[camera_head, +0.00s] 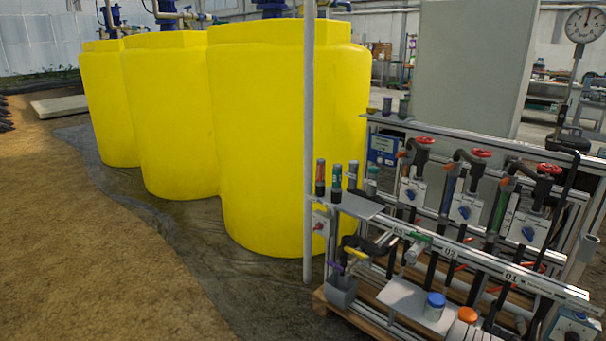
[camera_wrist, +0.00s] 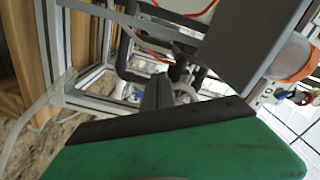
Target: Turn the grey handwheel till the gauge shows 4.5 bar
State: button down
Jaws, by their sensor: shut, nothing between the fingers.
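A round white dial gauge (camera_head: 585,24) stands at the top right in the head view. Its needle points roughly straight up, but its figures are too small to read. I cannot pick out the grey handwheel for certain in either view. In the wrist view, a grey curved part (camera_wrist: 186,91) shows among dark pipes, too unclear to name. My gripper (camera_wrist: 157,80) appears as a dark grey shape beyond a large green, black-edged body. It is shut and empty, close to the pipework; contact cannot be judged. My gripper is not visible in the head view.
The skid's aluminium frame (camera_head: 465,238) carries several pipes, blue-knobbed boxes and red handwheels (camera_head: 481,153). Yellow tanks (camera_head: 265,130) stand behind and to the left, with a thin grey post (camera_head: 309,130) in front. Open sandy floor (camera_head: 70,240) lies at the left.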

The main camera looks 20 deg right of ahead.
jog(key=shift+w+a+r+b, duration=0.3)
jog(key=shift+w+r+b, duration=0.3)
jog(key=shift+b, duration=1.4)
jog(key=shift+r+b, duration=0.35)
jog(key=shift+b, duration=0.15)
jog(key=shift+w+a+r, duration=0.15)
jog(key=shift+w+r, duration=0.05)
jog(key=shift+r, duration=0.5)
jog(key=shift+w+f+b, duration=0.1)
jog(key=shift+w+b, duration=0.05)
jog(key=shift+b, duration=0.9)
jog(key=shift+w+a+b, duration=0.15)
jog(key=shift+w+b, duration=0.1)
jog(key=shift+b, duration=0.85)
jog(key=b+v, duration=0.1)
jog(key=v, duration=0.5)
